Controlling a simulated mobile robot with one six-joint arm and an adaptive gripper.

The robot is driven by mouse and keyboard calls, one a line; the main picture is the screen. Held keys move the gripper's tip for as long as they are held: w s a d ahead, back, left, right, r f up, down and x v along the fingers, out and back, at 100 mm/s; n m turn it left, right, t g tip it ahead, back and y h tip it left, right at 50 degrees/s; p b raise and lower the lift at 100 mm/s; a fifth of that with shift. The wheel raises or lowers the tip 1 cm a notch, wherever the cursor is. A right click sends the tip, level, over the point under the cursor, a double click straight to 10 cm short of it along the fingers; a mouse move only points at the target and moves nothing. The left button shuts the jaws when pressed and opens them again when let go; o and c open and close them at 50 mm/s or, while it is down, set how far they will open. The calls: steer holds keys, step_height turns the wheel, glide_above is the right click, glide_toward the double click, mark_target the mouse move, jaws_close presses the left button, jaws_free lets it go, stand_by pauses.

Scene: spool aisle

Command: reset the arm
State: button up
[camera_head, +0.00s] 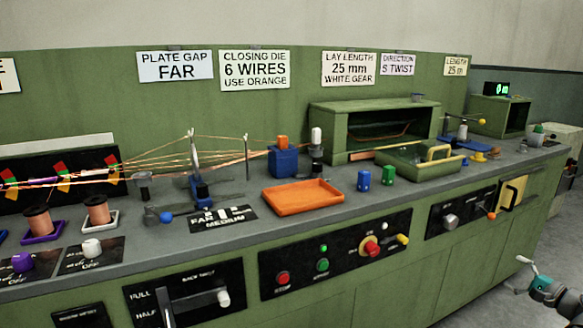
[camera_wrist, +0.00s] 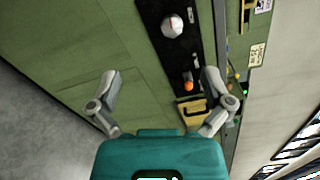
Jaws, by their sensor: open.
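My gripper shows in the wrist view (camera_wrist: 160,105), with its two grey fingers spread wide and nothing between them. Part of my arm's end, teal and grey, shows at the lower right edge of the head view (camera_head: 545,285). It is in front of the green bench (camera_head: 450,265), apart from it, over the grey floor. The wrist view looks along the bench front, with a black panel carrying a white knob (camera_wrist: 172,27) and an orange-tipped lever (camera_wrist: 188,86) beyond the fingers.
A yellow handle (camera_head: 512,191) and an orange-tipped lever (camera_head: 491,214) are on the front. Floor at the lower right is clear.

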steer(key=w+a+f+n+g, duration=0.2)
steer(key=a+f+g, duration=0.15)
steer(key=a, duration=0.55)
steer(key=w+a+f+n+g+y, duration=0.1)
steer(key=w+a+f+n+g, duration=0.2)
steer(key=a, duration=0.6)
steer(key=a+f+n+g, duration=0.2)
steer(key=a+f+g, duration=0.15)
steer(key=a, duration=0.55)
steer(key=s+a+f+n+g+h, duration=0.2)
steer(key=s+a+f+n+h, duration=0.1)
steer(key=a, duration=0.4)
steer(key=s+a+f+n+g+h, duration=0.2)
steer(key=s+a+f+n, duration=0.15)
steer(key=a, duration=0.35)
steer(key=s+a+f+n+g+h, duration=0.2)
steer(key=s+a+n+h, duration=0.1)
steer(key=a, duration=0.3)
step_height(320, 180, up, 38)
steer(key=p, duration=3.8)
steer(key=shift+s, duration=0.15)
steer(key=shift+a, duration=0.1)
